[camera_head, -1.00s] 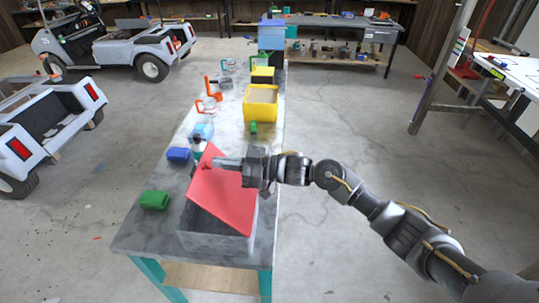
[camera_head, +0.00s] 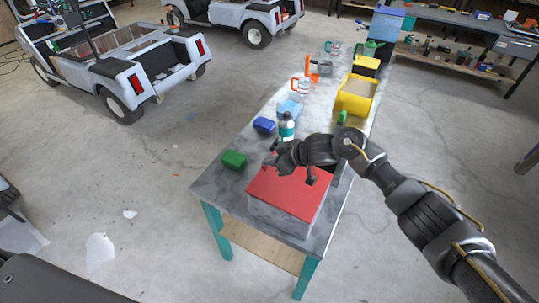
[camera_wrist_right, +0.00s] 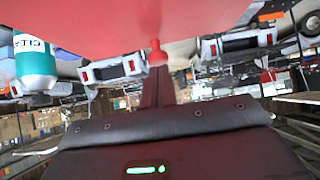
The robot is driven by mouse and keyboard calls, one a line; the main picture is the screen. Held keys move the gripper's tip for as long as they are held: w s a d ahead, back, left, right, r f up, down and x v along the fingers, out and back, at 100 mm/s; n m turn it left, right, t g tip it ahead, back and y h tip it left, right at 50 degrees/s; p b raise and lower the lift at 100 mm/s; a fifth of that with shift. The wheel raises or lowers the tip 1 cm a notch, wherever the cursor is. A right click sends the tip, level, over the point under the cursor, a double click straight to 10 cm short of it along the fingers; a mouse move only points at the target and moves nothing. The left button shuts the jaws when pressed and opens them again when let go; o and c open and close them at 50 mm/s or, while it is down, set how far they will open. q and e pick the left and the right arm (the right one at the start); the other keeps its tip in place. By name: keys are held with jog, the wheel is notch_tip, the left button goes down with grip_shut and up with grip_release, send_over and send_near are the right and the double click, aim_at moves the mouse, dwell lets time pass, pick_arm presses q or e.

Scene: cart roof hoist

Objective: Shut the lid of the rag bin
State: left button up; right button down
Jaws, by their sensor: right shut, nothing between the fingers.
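The rag bin (camera_head: 280,219) is a grey box near the front end of the long table. Its red lid (camera_head: 295,195) lies down over the bin's top, and I see no clear gap at the near edge. My right gripper (camera_head: 272,160) is shut and empty at the lid's far left edge; I cannot tell whether it touches. In the right wrist view the red lid (camera_wrist_right: 80,18) fills the top, with a small red knob (camera_wrist_right: 155,48) just beyond the shut fingers (camera_wrist_right: 157,85). My left gripper is not in view.
A cart (camera_head: 125,65) stands at the upper left. The floor left of the table is mostly open.

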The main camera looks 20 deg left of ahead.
jog(key=shift+w+a+f, duration=0.1)
jog(key=shift+f, duration=0.7)
notch_tip(320, 180, up, 5)
jog(key=p, duration=0.4)
jog(key=shift+a+p, duration=0.1)
jog(key=shift+p, duration=0.2)
jog(key=shift+d+b, duration=0.65)
jog(key=shift+b, duration=0.05)
jog(key=a+r+b+v, duration=0.1)
jog(key=v, duration=0.7)
jog(key=shift+d+r+b, duration=0.2)
jog(key=shift+d+b, duration=0.1)
